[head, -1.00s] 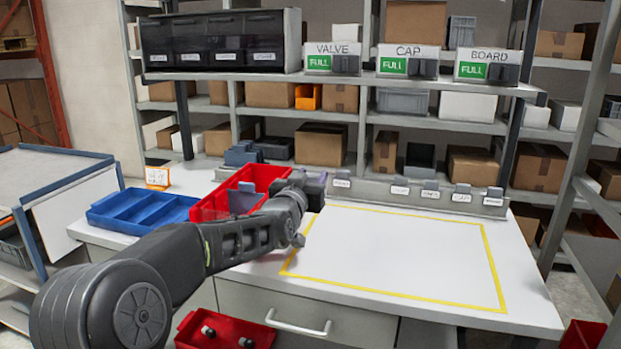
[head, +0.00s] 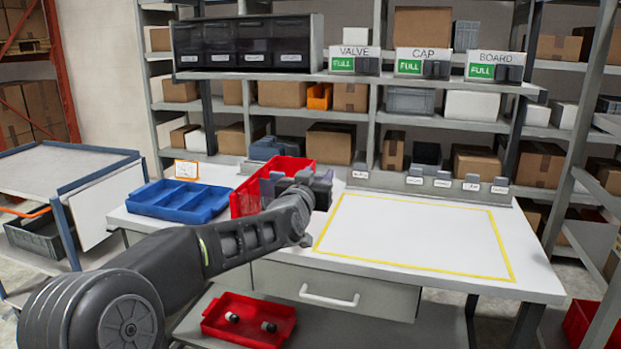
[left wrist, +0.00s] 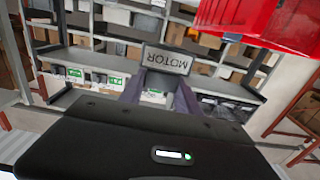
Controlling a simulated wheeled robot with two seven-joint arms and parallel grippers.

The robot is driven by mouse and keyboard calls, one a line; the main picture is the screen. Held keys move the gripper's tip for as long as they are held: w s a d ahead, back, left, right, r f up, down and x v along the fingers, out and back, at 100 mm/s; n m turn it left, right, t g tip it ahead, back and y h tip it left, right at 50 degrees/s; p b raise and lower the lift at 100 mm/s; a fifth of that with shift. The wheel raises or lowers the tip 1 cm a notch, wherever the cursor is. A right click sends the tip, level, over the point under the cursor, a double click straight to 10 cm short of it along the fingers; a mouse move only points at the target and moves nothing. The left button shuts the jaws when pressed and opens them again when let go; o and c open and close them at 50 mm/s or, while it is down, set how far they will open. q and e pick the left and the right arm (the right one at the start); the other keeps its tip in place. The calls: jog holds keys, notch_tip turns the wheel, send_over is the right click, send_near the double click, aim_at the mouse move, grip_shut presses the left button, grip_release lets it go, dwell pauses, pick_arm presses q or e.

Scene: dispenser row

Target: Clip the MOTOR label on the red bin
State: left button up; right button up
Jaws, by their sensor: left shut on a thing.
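The MOTOR label (left wrist: 168,60) is a small grey-framed plate. In the left wrist view it sits between my fingertips with its text upside down. My left gripper (head: 318,186) is shut on it, beside the right end of the red bin (head: 290,164) in the head view. The gripper hides part of the bin, and the label cannot be made out there. The red bin also shows in the left wrist view (left wrist: 265,22), at the top right, apart from the label. My right gripper is in neither view.
A blue divided tray (head: 178,200) stands left of the red bin. A rail with several small label clips (head: 430,184) runs along the table's back. The yellow-outlined area (head: 420,235) is clear. A lower red bin (head: 248,320) holds small parts.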

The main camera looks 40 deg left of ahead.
pick_arm(q)
jog(key=s+d+f+m+h, duration=0.1)
jog(key=d+f+m+h, duration=0.1)
jog(key=d+f, duration=1.1)
jog(key=s+d+f+m+t+h, duration=0.1)
jog(key=d+f+h, duration=0.3)
jog(key=d+f, duration=1)
notch_tip(320, 180, down, 3)
jog(key=shift+s+d+r+m, duration=0.15)
jog(key=shift+s+d+m, duration=0.1)
jog(key=shift+s+m, duration=0.4)
jog(key=shift+s, duration=0.15)
